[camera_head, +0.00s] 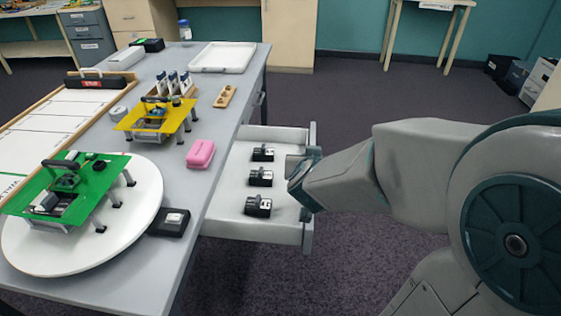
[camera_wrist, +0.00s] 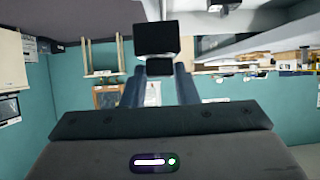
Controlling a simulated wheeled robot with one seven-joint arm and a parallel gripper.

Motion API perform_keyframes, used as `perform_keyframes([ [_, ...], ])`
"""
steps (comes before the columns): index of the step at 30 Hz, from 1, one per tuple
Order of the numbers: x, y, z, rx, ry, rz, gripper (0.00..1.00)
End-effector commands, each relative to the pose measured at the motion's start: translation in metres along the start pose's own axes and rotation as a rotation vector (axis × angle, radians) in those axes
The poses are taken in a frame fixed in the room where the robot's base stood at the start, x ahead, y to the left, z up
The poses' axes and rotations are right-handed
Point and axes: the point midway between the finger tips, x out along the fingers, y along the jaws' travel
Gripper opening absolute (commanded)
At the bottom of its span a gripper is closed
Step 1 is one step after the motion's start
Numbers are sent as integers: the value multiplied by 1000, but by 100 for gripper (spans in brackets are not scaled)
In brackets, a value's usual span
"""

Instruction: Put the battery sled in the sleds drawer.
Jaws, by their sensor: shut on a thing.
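My gripper (camera_head: 298,178) is over the front end of the open drawer in the head view, reaching in from the right. In the wrist view my gripper (camera_wrist: 158,82) is shut on a black block, which I take for the battery sled (camera_wrist: 156,38). In the head view the held sled is hidden behind my gripper and wrist. The pale drawer (camera_head: 232,217) is pulled out from the table's right side. Three black sleds with pale labels stand in a row inside it: far (camera_head: 263,154), middle (camera_head: 260,177) and near (camera_head: 258,206). I cannot read a drawer label.
The grey table (camera_head: 207,118) carries a round white board (camera_head: 135,215) with a green stand (camera_head: 75,185), a yellow stand (camera_head: 150,117), a pink case (camera_head: 201,154) and a black box (camera_head: 170,222). A white tray (camera_head: 224,57) lies at the back. Floor right of the drawer is clear.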

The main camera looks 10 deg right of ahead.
Motion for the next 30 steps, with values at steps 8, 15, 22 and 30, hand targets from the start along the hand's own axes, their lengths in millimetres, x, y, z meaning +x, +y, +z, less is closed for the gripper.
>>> perform_keyframes([
  [8,20,-14,-2,-6,-3,6,2],
  [15,34,-22,0,-6,-1,8,2],
  [22,65,-42,12,-1,0,-3,2],
  [30,86,-56,14,1,1,-3,2],
])
